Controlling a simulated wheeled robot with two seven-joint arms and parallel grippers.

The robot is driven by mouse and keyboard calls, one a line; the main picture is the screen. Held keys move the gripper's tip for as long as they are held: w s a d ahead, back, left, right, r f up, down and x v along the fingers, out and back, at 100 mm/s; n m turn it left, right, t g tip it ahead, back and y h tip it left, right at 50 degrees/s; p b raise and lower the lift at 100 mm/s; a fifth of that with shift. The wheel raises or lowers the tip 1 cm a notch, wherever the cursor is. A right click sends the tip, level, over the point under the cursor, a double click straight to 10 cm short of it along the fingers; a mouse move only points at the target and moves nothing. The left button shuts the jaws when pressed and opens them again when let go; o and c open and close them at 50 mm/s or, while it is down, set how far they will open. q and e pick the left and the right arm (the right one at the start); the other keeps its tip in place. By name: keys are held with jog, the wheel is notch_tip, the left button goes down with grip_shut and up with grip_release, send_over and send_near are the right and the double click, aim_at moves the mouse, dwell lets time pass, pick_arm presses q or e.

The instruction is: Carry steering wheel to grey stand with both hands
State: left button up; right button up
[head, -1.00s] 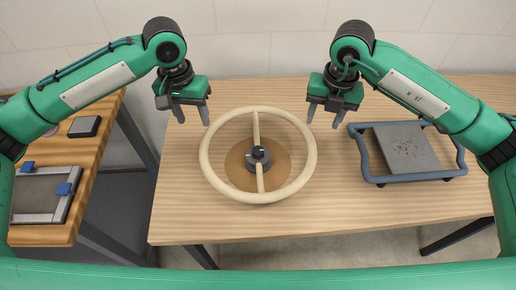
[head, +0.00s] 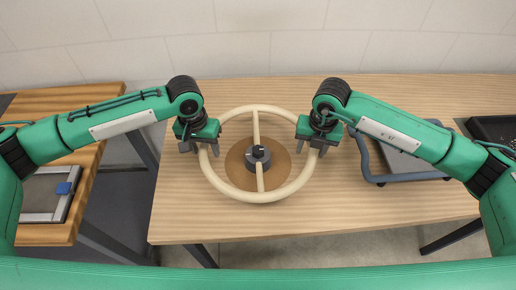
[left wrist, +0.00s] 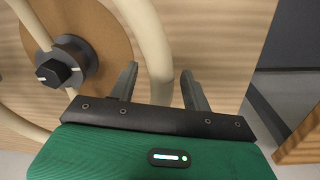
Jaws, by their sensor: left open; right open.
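The cream steering wheel (head: 281,191) lies flat on the wooden table, with a dark hub and knob (head: 258,154) at its centre and a brown round disc (head: 238,166) under it. My left gripper (head: 205,149) is open at the wheel's left side. In the left wrist view the rim (left wrist: 153,50) passes between its two fingers (left wrist: 158,88), with a gap on both sides. My right gripper (head: 312,147) is open at the right side of the rim, its fingers pointing down. I cannot make out a clearly grey stand.
A blue-railed frame with a grey plate (head: 402,177) stands on the right of the table (head: 215,222), partly behind my right arm. A black tray (head: 494,131) is at the far right.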

pick_arm(q)
grip_shut()
pick_arm(e)
grip_shut()
pick_arm(q)
jog(key=shift+a, duration=0.1)
pick_arm(e)
jog(key=shift+w+d+r, duration=0.1)
jog(key=shift+w+d, duration=0.05)
dwell(0.9)
